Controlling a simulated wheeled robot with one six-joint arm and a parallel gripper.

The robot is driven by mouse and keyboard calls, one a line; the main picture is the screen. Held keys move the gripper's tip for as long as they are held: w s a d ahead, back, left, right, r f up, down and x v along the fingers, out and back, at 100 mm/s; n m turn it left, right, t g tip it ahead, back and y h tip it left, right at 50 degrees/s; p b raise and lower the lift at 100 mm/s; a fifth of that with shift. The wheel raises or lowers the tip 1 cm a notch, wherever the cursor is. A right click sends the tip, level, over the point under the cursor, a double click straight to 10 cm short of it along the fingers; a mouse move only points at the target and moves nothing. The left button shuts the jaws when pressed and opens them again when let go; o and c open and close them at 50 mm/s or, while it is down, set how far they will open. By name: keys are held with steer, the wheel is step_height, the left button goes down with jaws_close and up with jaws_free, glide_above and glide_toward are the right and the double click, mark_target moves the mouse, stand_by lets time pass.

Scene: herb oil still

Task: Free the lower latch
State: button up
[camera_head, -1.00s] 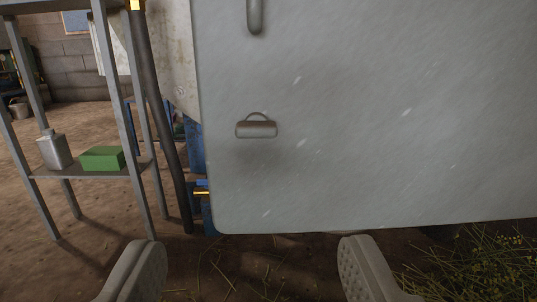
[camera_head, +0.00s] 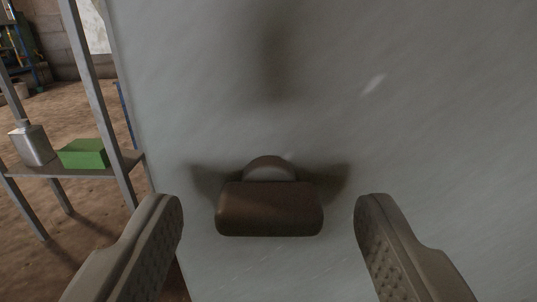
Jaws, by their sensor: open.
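The lower latch (camera_head: 269,208) is a dark grey-brown rounded block with a small loop above it. It sits on a large pale grey metal panel (camera_head: 420,110), low in the middle of the view. My gripper (camera_head: 268,210) is open, with one finger to the left of the latch and one to the right. There is a gap on each side, and neither finger appears to touch it. Finger shadows fall on the panel beside the latch. The latch's lower back side is hidden.
At the left stands a grey metal shelf rack (camera_head: 90,100). Its lower shelf holds a silver can (camera_head: 33,145) and a green box (camera_head: 84,154). Brown dirt floor (camera_head: 75,225) shows beneath. The panel around the latch is otherwise bare in view.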

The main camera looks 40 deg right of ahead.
steer(key=shift+x, duration=0.85)
steer(key=c, duration=1)
